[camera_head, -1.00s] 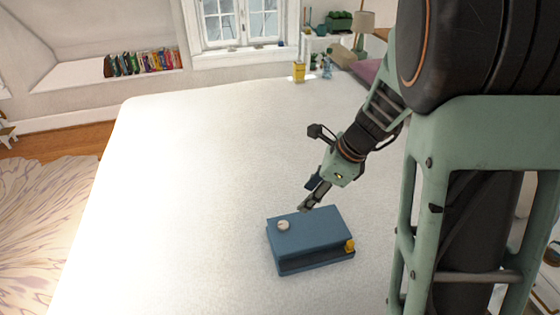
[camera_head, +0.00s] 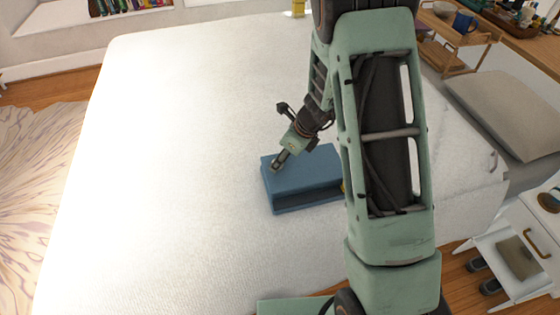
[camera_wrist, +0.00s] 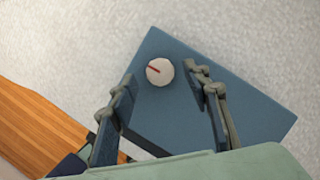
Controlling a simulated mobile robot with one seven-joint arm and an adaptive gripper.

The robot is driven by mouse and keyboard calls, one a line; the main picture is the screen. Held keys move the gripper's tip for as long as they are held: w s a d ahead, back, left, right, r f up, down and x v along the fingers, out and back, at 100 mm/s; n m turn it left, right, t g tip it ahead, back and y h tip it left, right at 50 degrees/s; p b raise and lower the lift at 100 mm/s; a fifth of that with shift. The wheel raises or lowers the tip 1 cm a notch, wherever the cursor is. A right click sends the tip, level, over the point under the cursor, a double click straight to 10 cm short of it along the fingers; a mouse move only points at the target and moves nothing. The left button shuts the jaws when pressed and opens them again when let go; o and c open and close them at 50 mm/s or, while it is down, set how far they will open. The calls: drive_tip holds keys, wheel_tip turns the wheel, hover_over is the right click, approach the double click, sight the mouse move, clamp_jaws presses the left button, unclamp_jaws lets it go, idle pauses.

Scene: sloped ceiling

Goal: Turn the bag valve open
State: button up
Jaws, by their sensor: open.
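A blue box (camera_head: 312,165) lies on the white bed, and it also fills the middle of the wrist view (camera_wrist: 245,105). A round white knob (camera_wrist: 160,71) with a short red mark sits on its top face near one corner. The red mark points to the left and slightly up in the wrist view. My gripper (camera_wrist: 159,78) is open, with one finger to each side of the knob and no clear contact. In the head view my gripper (camera_head: 277,164) is over the left part of the box and hides the knob.
A small yellow part (camera_head: 343,187) at the box's right end is mostly hidden by my arm. The white bed (camera_head: 150,190) around the box is clear. A white nightstand (camera_head: 520,225) and a grey pillow (camera_head: 505,110) stand at the right.

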drive_tip(key=shift+w+a+f, duration=0.15)
drive_tip(key=shift+a+f, duration=0.05)
drive_tip(key=shift+f, duration=0.4)
drive_tip(key=c, duration=1.2)
drive_tip(key=shift+o, duration=0.2)
